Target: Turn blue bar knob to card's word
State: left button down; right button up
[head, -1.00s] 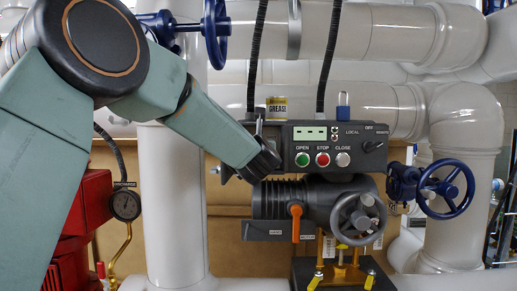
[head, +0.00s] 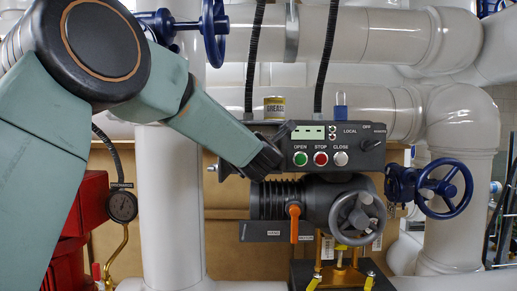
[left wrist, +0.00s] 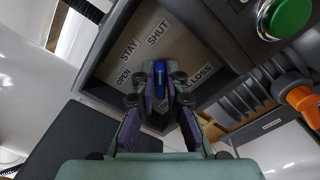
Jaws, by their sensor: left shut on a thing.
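In the left wrist view the blue bar knob (left wrist: 159,72) sits in a recessed grey panel, between the fingertips of my left gripper (left wrist: 160,92), which is shut on it. Words on the plate around the knob read OPEN (left wrist: 122,77), STAY (left wrist: 129,49) and SHUT (left wrist: 158,32); one at lower right reads like LOSS (left wrist: 202,74), perhaps partly covered. The bar's far end points up in the picture, roughly below SHUT. In the head view my left gripper (head: 268,160) covers the knob at the control box's left end. I cannot make out the card. My right gripper is not in view.
The control box (head: 365,158) carries a green OPEN button (head: 301,159), a red STOP button (head: 321,158) and a white CLOSE button (head: 341,158). An orange lever (head: 294,222) and grey handwheel (head: 358,215) are below.

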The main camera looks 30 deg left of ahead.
pick_arm(q)
jog(key=shift+m, duration=0.8)
jog(key=shift+d+f+m, duration=0.1)
jog(key=shift+m, duration=0.2)
jog(key=c, duration=1.4)
grip_release()
jog(key=v, duration=0.7)
jog(key=shift+s, duration=0.25)
jog(key=shift+d, duration=0.1)
